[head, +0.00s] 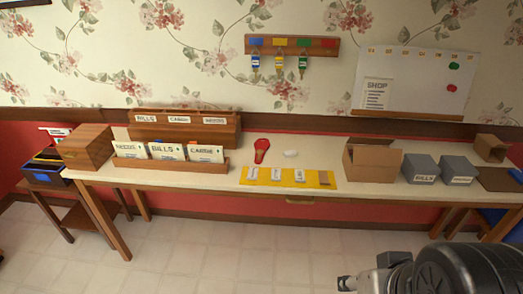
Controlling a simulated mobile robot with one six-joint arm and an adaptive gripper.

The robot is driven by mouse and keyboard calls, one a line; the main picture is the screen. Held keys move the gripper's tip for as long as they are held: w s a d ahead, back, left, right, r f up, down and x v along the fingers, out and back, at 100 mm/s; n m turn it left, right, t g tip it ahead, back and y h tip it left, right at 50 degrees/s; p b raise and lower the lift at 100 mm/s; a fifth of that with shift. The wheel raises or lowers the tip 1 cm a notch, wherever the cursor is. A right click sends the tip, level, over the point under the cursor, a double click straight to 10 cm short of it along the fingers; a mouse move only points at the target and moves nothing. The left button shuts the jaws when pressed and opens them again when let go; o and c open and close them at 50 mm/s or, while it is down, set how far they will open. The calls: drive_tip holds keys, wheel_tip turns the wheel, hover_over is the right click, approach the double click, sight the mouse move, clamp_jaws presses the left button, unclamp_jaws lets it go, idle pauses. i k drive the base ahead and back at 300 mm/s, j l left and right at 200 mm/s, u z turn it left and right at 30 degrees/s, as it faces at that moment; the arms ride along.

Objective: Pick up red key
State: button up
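A red key-shaped item (261,151), which looks like the red key or its tag, lies flat on the pale table (229,180) near the middle, beside a small white object (291,153). Nothing touches it. My arm shows at the bottom right corner, well in front of and below the table. A small part at its left end (347,284) may be my gripper; it is cut off by the frame edge, so its fingers cannot be made out. It is far from the red item.
A wall rack (292,45) holds blue, yellow and green tagged keys; nothing hangs under its red label. A yellow strip (318,184) with white cards lies in front of the red item. Card boxes (170,176) stand left, an open cardboard box (372,165) and grey boxes (420,168) right.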

sight(260, 147)
drive_tip(key=i+j+u, duration=0.35)
drive_tip(key=i, duration=0.3)
drive_tip(key=i+u, duration=0.35)
drive_tip(key=i, duration=0.25)
drive_tip(key=i+l+u, duration=0.1)
drive_tip(key=i+u, duration=0.25)
drive_tip(key=i, duration=0.3)
